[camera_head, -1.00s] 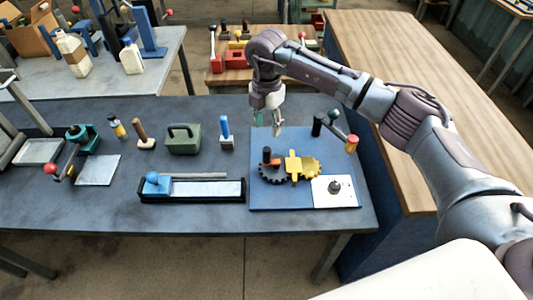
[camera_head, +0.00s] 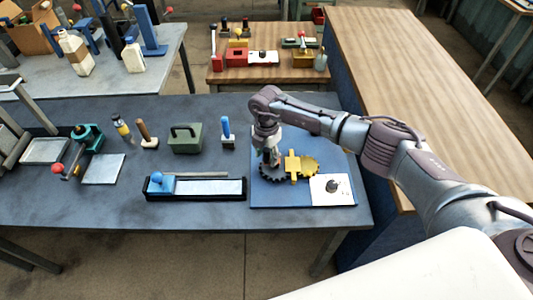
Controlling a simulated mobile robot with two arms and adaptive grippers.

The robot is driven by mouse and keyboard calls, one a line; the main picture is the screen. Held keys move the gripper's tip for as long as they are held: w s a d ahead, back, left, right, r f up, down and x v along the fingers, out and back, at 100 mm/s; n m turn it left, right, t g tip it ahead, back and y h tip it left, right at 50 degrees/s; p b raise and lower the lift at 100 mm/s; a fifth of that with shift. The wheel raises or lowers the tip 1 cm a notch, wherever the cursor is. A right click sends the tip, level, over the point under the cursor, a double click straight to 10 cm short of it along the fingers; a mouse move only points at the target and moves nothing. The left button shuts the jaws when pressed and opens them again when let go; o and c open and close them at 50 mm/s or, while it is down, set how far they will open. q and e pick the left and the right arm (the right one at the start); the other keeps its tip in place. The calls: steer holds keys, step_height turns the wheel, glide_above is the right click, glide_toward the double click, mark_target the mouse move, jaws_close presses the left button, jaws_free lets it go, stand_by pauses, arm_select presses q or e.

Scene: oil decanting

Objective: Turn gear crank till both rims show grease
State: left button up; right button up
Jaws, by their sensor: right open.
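A black gear (camera_head: 269,175) and a yellow gear (camera_head: 310,169) sit side by side on a blue base plate (camera_head: 280,199); a yellow block (camera_head: 292,166) stands between them. My right gripper (camera_head: 270,158) is open, pointing down at the upright crank handle on the black gear. The gripper hides most of that handle, and I cannot tell whether the fingers touch it. Grease on the rims is too small to make out. My left gripper is out of view.
A white plate with a dark knob (camera_head: 333,186) is at the base plate's front right corner. A black tray with a blue block (camera_head: 160,183) lies to the left. A green box (camera_head: 186,139) and blue-handled tool (camera_head: 226,130) stand behind it.

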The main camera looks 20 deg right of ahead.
steer(key=shift+c, duration=0.3)
jaws_close()
